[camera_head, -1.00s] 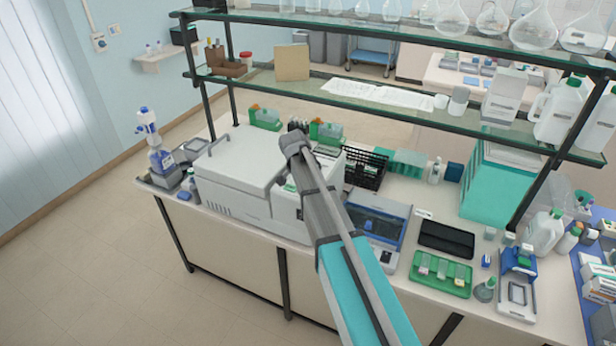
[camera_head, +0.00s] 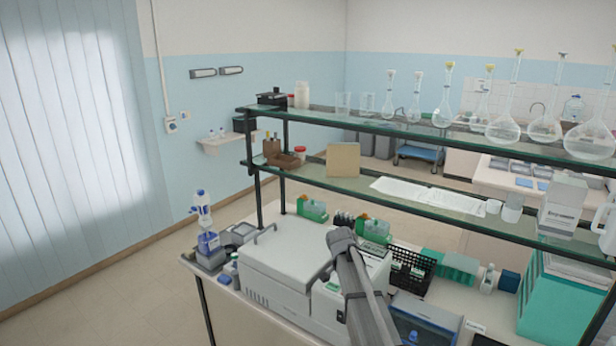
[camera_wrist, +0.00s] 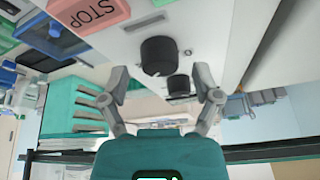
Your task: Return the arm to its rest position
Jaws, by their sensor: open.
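My gripper (camera_wrist: 165,85) shows in the wrist view with its two grey fingers spread apart and nothing between them. Black round knobs (camera_wrist: 159,56) on a white surface show beyond the fingers; I cannot tell their exact distance. In the head view my arm reaches up from the bottom, its end over the right part of the white bench machine (camera_head: 290,256). The fingers are hidden there behind the arm.
A two-tier glass shelf (camera_head: 400,138) with flasks stands over the bench. A black crate (camera_head: 410,272) and a teal rack (camera_head: 565,300) stand right of the arm. In the wrist view, a red STOP block (camera_wrist: 90,14) shows upper left.

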